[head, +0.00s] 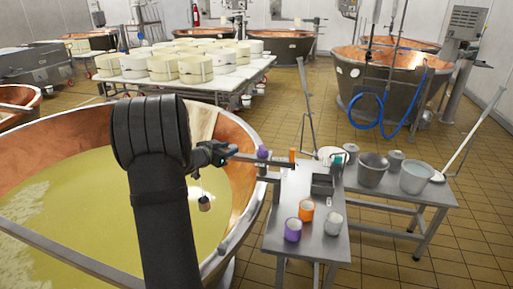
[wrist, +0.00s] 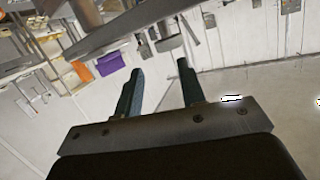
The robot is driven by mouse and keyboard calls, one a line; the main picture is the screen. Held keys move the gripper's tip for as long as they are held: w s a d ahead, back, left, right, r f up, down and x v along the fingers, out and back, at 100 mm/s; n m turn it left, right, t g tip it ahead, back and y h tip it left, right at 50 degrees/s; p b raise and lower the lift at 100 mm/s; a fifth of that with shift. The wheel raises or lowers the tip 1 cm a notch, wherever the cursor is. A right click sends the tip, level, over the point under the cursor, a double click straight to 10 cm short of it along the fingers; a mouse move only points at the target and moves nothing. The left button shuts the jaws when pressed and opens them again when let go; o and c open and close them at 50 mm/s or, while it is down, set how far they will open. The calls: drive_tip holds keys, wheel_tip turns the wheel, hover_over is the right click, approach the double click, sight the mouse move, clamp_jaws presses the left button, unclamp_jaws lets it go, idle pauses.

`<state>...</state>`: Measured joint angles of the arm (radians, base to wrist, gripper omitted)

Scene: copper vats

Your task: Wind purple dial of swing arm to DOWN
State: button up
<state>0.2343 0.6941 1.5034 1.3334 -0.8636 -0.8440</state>
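The swing arm (head: 248,159) is a grey bar on a post at the vat's right rim. A purple dial (head: 262,151) sits on top of it, with an orange piece (head: 292,155) farther right. The dial's markings are too small to read. My gripper (head: 222,153) is by the bar's left end, left of the dial and apart from it. In the wrist view my gripper (wrist: 160,80) has its two fingers spread with nothing between them. A purple thing (wrist: 110,64) and an orange one (wrist: 82,75) show left of the fingers; I cannot tell whether the purple one is the dial.
A copper vat (head: 240,170) of yellow liquid lies below my arm, with a small weight (head: 204,203) hanging over it. A steel table (head: 318,245) at right bears a purple cup (head: 293,229), an orange cup (head: 306,210) and a white cup (head: 333,222). Buckets (head: 416,177) stand farther right.

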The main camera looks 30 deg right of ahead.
sight(262, 146)
drive_tip(key=s+d+r+n+t+y, duration=0.3)
drive_tip(key=s+d+n+y, duration=0.25)
drive_tip(key=s, duration=0.35)
drive_tip(key=s+d+r+n+t+y, duration=0.3)
drive_tip(key=s+d+n+y, duration=0.2)
drive_tip(key=s+n+y, duration=0.3)
drive_tip(key=shift+m+h, duration=0.55)
drive_tip(key=shift+h, duration=0.2)
drive_tip(key=x, duration=1.6)
drive_tip(key=shift+d+f, duration=0.15)
drive_tip(key=shift+f, duration=0.05)
